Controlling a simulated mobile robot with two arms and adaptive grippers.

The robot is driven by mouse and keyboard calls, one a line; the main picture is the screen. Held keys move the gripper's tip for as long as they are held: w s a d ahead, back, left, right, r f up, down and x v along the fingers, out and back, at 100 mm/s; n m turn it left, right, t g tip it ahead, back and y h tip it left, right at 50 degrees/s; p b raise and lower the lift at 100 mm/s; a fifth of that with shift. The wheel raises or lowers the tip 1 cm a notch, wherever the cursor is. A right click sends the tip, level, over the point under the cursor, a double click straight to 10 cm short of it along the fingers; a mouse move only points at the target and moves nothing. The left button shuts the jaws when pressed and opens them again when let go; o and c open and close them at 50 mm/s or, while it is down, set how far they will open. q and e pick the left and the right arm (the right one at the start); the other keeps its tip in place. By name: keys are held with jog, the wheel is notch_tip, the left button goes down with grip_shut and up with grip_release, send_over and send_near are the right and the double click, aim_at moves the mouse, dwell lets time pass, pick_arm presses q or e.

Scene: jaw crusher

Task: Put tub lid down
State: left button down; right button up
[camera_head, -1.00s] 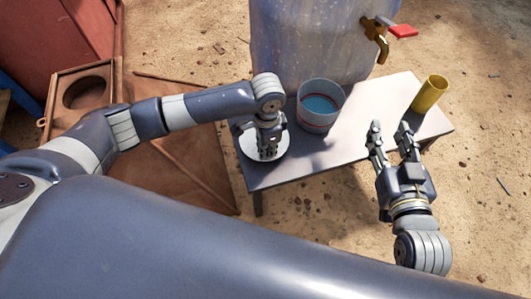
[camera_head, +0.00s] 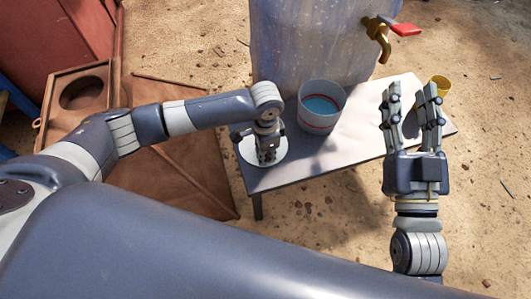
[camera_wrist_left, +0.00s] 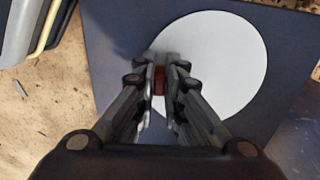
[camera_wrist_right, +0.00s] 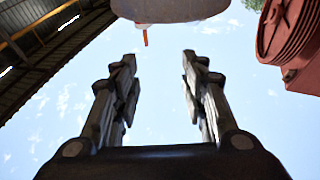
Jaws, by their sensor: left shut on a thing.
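The tub lid (camera_head: 247,152) is a round white disc at the left end of the small table. It also shows in the left wrist view (camera_wrist_left: 235,60), with a small reddish-brown knob (camera_wrist_left: 159,80) on it. My left gripper (camera_head: 266,158) points down over the lid and is shut on the knob. The lid looks flat on or very close to the tabletop; I cannot tell which. A white tub (camera_head: 321,106) with blue contents and a red band stands open just right of the lid. My right gripper (camera_head: 411,92) is open and empty over the table's right part.
The grey table (camera_head: 375,125) has a clear middle. A yellow cup (camera_head: 440,84) stands at its right end, partly behind my right gripper. A large translucent tank (camera_head: 310,45) with a brass tap (camera_head: 379,43) rises behind the table.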

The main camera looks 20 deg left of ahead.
pick_arm(q)
jog(key=shift+f, duration=0.1)
jog(key=c, duration=1.7)
grip_release()
